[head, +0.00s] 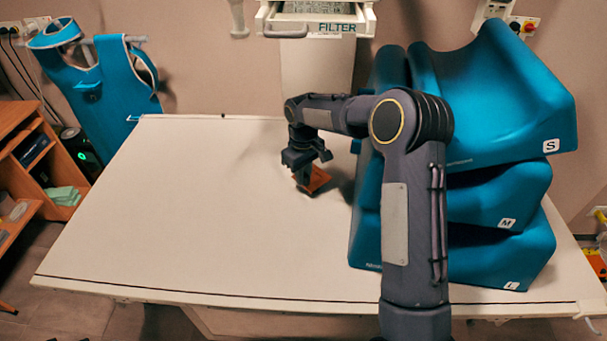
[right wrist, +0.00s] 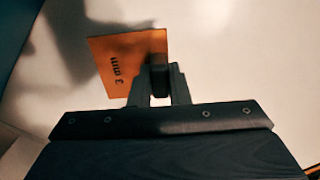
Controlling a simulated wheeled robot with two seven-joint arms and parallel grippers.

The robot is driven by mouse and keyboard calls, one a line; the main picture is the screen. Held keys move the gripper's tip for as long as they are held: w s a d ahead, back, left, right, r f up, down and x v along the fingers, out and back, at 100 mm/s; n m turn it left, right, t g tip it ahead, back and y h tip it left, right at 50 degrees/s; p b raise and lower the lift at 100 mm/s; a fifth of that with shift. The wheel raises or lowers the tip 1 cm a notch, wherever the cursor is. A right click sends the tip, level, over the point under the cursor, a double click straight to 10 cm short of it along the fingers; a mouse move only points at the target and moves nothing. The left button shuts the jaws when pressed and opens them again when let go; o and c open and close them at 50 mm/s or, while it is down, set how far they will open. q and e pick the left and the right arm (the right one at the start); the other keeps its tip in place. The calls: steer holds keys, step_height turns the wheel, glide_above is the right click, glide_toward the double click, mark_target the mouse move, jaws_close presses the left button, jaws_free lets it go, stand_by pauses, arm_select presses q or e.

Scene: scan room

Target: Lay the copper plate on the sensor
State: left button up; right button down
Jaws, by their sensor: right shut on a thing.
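The copper plate (head: 319,180) is a small flat orange square over the far part of the white table, left of the blue cushions. In the right wrist view the plate (right wrist: 115,65) shows dark lettering that seems to read "3 mm". My right gripper (head: 305,176) points down and is shut on the plate's edge; its fingers (right wrist: 159,80) cover part of that edge. I cannot tell whether the plate touches the table. I cannot make out a sensor in either view. My left gripper is not in view.
The white table (head: 170,220) is bare across its left and middle. Blue cushions (head: 500,90) marked S, M and L are stacked at right. A "FILTER" unit (head: 318,22) hangs at the back. A blue apron (head: 100,85) and wooden shelf (head: 25,140) stand left.

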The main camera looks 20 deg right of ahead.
steer(key=shift+f, duration=0.4)
steer(key=shift+f, duration=0.2)
steer(key=c, duration=1.4)
jaws_free()
steer(key=shift+o, duration=0.2)
steer(key=shift+r, duration=0.1)
step_height(320, 180, up, 12)
steer(key=b, duration=0.1)
steer(key=shift+r, duration=0.15)
